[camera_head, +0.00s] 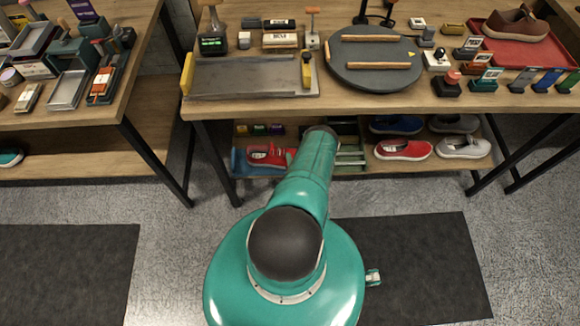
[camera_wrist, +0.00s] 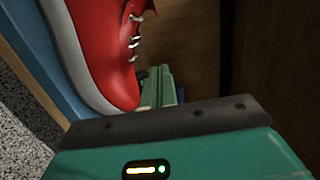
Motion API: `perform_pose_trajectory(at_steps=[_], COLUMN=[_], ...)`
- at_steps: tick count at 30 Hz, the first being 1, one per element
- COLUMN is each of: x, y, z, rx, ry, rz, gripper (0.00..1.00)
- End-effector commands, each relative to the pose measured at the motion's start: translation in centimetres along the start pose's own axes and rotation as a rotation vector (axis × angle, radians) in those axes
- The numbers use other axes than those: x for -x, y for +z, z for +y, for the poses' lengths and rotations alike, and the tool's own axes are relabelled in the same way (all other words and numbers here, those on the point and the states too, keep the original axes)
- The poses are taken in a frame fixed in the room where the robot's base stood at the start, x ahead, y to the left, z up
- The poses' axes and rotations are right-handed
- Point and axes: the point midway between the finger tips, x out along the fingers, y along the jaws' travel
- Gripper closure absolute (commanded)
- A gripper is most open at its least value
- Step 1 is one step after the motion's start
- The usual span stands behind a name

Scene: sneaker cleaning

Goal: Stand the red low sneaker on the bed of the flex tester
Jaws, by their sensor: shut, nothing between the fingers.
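A red low sneaker (camera_head: 262,154) with a white sole lies on a blue tray (camera_head: 238,163) on the lower shelf, partly behind my arm. In the wrist view the red sneaker (camera_wrist: 98,35) fills the upper left, with its laces showing. My gripper (camera_wrist: 168,122) is shut and empty, just beside the sneaker; its fingertips are hard to make out. In the head view my arm hides it. A grey flat bed (camera_head: 245,78) with yellow end pieces on the tabletop looks like the flex tester; its surface is bare.
Another red shoe (camera_head: 403,150) and a pale grey shoe (camera_head: 463,147) sit further right on the lower shelf. A green slatted rack (camera_head: 350,155) is between. The tabletop edge overhangs the shelf. A round grey turntable (camera_head: 375,78) is right of the bed.

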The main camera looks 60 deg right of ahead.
Motion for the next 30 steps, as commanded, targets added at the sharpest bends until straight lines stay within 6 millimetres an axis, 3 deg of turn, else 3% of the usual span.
perform_pose_trajectory(at_steps=[4,12,25,30], x=[-3.1,-4.0,-4.2,-4.7], y=[0.0,3.5,4.1,6.1], z=[-0.1,0.0,0.0,0.0], rx=[0.002,0.0,0.001,-0.001], ry=[-0.003,0.0,0.0,0.0], rz=[0.0,0.0,0.0,-0.003], gripper=[1.0,1.0,1.0,1.0])
